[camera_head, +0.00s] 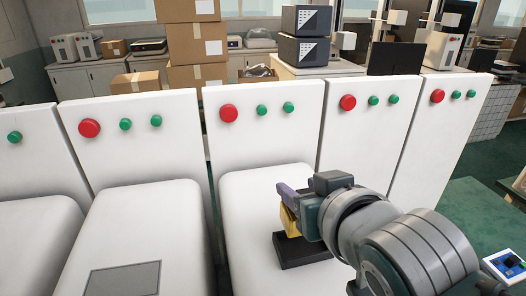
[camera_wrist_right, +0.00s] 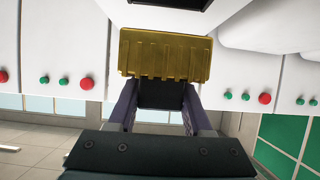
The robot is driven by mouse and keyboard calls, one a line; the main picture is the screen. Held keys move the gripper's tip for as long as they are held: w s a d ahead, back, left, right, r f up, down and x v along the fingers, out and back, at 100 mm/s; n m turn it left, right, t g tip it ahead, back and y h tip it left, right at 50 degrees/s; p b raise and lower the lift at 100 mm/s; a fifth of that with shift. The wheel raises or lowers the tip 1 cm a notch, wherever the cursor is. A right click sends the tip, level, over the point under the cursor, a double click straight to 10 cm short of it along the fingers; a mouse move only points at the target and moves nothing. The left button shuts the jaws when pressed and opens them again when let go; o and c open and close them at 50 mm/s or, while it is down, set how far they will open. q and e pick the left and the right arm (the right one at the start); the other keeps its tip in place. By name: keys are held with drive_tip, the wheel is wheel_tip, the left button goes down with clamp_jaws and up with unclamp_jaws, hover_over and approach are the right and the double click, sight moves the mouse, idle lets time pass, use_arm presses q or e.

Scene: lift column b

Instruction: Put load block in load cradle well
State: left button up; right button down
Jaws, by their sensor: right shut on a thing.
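The yellow load block (camera_head: 289,221) is held between the purple-grey fingers of my right gripper (camera_head: 291,205). In the right wrist view the block (camera_wrist_right: 165,52) fills the space beyond the fingertips of my gripper (camera_wrist_right: 160,104). The black load cradle (camera_head: 301,255) sits on a white machine top, below the block. Its dark edge (camera_wrist_right: 170,4) also shows at the top of the right wrist view. The gripper and block hide part of the cradle, so I cannot see into the well or tell whether the block touches it. My left gripper is out of view.
The cradle's white machine (camera_head: 246,231) has an upright panel (camera_head: 263,145) behind it with red and green buttons. Similar white machines stand on both sides. A blue and white control box (camera_head: 505,265) is at the lower right. Cardboard boxes (camera_head: 197,45) are stacked behind.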

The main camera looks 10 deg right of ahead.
drive_tip(key=shift+f+b, duration=0.9)
drive_tip(key=shift+f, duration=0.5)
drive_tip(key=shift+p, duration=0.3)
idle(0.7)
drive_tip(key=shift+f+b, duration=1)
drive_tip(key=shift+f, duration=0.4)
drive_tip(key=shift+c, duration=2.4)
unclamp_jaws()
drive_tip(key=shift+w, duration=0.1)
drive_tip(key=shift+o, duration=1.2)
drive_tip(key=shift+f, duration=0.15)
